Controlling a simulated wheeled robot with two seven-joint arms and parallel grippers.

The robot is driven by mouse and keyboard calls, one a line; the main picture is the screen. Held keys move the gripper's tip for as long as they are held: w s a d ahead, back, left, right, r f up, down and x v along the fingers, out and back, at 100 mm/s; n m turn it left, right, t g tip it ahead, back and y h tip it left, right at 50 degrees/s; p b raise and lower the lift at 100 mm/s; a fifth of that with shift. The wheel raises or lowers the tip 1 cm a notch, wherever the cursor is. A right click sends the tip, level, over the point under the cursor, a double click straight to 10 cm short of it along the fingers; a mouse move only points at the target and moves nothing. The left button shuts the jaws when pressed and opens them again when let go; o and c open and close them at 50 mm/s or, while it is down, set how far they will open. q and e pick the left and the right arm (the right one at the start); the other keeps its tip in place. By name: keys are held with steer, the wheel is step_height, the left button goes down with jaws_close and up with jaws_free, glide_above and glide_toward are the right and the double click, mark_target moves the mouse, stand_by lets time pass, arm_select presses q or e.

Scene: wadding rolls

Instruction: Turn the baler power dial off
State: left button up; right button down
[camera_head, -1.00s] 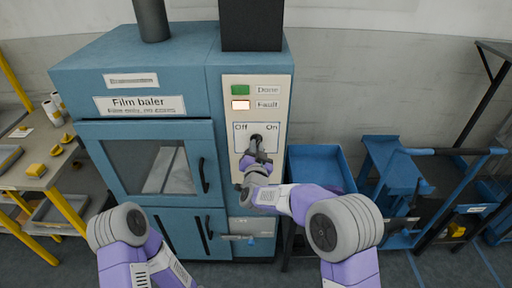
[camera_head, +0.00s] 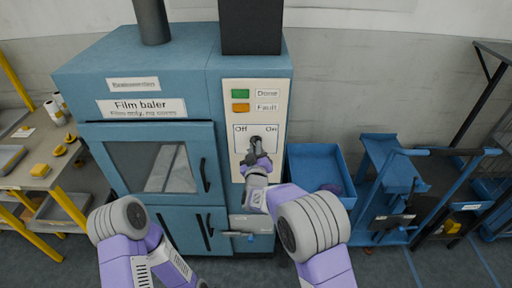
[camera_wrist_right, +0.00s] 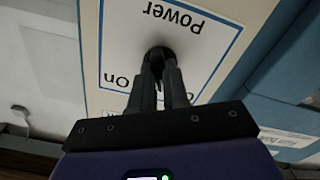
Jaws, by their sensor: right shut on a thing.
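The blue film baler (camera_head: 140,60) stands ahead, with a pale control panel (camera_head: 233,185) on its right part. The black power dial (camera_wrist_right: 160,53) sits in a blue-outlined box marked Off on the left and On on the right. My right gripper (camera_head: 257,146) is at the dial, its fingers shut on it; it also shows in the right wrist view (camera_wrist_right: 162,75). The fingers hide most of the dial, so its pointing direction cannot be told. My left gripper is out of view; only my left arm shows at lower left.
Above the dial are a green Done light (camera_head: 240,93) and an orange Fault light (camera_head: 240,107). A blue bin (camera_head: 318,160) and a blue cart (camera_head: 390,190) stand right of the baler. A table (camera_head: 35,165) with yellow items is at left.

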steer(key=shift+n+p, duration=0.5)
steer(key=shift+n, duration=1.2)
steer(key=c, duration=1.1)
jaws_free()
steer(key=shift+s, duration=3.8)
